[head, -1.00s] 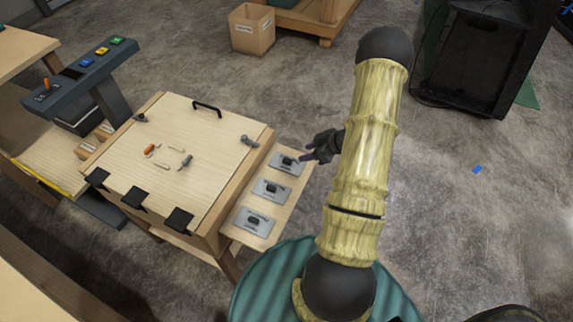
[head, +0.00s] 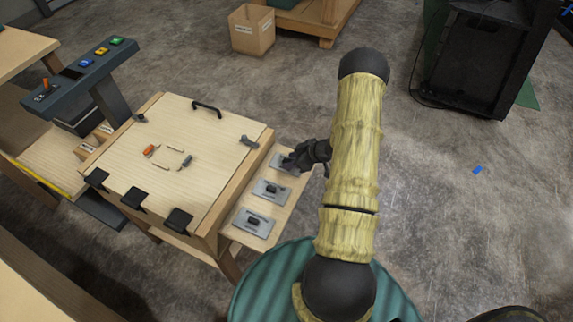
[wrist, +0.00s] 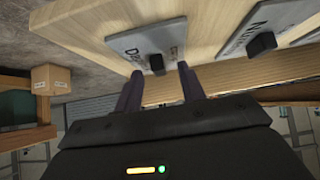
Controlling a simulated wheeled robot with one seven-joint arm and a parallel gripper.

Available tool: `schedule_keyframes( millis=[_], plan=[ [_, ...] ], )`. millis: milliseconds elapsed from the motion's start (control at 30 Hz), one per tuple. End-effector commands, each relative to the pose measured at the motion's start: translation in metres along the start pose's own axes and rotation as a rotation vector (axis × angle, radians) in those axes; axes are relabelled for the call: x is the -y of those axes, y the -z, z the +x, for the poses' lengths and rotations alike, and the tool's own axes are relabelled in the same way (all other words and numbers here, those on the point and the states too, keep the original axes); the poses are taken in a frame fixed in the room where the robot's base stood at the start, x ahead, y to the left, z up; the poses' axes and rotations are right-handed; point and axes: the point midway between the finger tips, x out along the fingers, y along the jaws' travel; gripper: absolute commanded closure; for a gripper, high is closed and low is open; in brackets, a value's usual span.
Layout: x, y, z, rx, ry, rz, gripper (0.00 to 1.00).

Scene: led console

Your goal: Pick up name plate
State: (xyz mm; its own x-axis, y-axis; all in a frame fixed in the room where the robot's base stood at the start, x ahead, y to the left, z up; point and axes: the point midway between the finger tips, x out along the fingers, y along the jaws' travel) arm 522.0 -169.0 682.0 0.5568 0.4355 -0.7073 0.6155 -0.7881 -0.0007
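Three grey name plates with dark knobs lie in a row on the narrow wooden side shelf: the far plate (head: 277,161), the middle plate (head: 271,189) and the near plate (head: 253,223). My gripper (head: 290,162) is at the far plate and hides part of it and its knob. In the wrist view, my gripper (wrist: 160,72) is open, with its two dark fingers apart on either side of the knob of a lettered plate (wrist: 128,44). Whether the fingers touch the knob I cannot tell. Another lettered plate (wrist: 240,40) lies to its right.
A wooden box (head: 215,125) with a handle, clips and small tools on its lid stands left of the shelf (head: 236,234). A console (head: 85,70) with coloured buttons stands further left. A cardboard box (head: 251,32) is on the floor behind. The floor to the right is mostly clear.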

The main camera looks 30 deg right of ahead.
Motion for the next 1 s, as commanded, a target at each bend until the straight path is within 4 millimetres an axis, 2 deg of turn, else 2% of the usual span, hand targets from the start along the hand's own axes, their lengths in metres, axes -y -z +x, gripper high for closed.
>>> schedule_keyframes(
  millis=[133,633,833,1000],
  plan=[
    [-0.0001,0.0002,0.0105,0.0,0.0,0.0,0.6],
    [-0.0003,0.0003,0.0101,0.0,-0.001,0.0,0.6],
    [-0.0003,0.0003,0.0101,0.0,-0.001,0.0,0.99],
    [-0.0003,0.0005,0.0101,0.0,-0.001,0.0,1.0]
  ],
)
